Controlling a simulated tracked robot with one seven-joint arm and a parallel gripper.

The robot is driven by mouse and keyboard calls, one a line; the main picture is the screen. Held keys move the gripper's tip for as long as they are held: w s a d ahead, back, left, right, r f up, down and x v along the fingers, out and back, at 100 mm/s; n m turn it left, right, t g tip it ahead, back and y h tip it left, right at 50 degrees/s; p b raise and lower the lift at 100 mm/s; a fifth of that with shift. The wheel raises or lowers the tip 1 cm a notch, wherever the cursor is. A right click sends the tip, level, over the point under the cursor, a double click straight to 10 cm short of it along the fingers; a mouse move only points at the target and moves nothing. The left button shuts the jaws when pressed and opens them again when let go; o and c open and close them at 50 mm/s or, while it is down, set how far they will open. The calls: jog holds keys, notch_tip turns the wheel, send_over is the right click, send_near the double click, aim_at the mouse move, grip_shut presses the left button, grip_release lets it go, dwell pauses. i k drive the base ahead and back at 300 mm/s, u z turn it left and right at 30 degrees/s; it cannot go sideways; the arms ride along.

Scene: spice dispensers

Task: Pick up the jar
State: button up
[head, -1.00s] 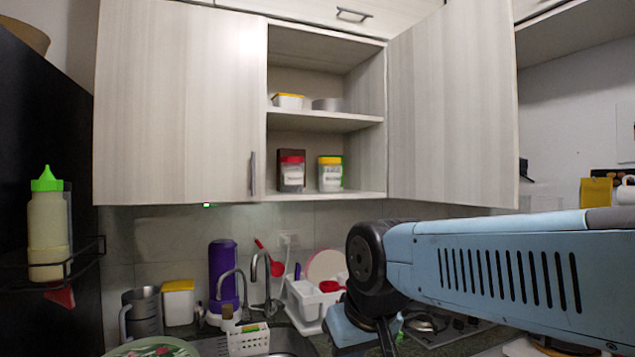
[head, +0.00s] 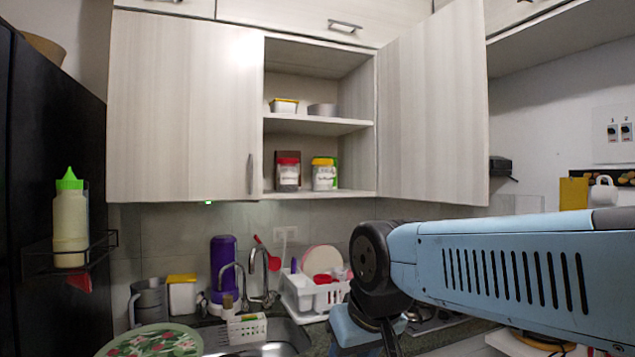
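Two jars stand upright side by side on the bottom shelf of the open wall cabinet in the head view. One jar has a red lid (head: 288,174). The other jar has a yellow lid (head: 324,175) and a white label, and stands just to its right. My blue arm reaches in from the right, below and in front of the cabinet. Its fingers are not visible, so my gripper's opening does not show. No part of my arm touches either jar.
The open cabinet door (head: 435,110) stands out to the right of the shelves. A yellow-lidded box (head: 284,106) and a grey round tin (head: 322,110) sit one shelf up. Below are a faucet, a purple container (head: 224,268), a dish rack (head: 306,295) and a floral plate (head: 155,341).

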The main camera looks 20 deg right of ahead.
aim_at(323, 175)
jog(key=z, duration=0.25)
jog(key=k, duration=0.15)
jog(key=u, duration=0.75)
jog(key=i, duration=1.2)
jog(key=z, duration=0.4)
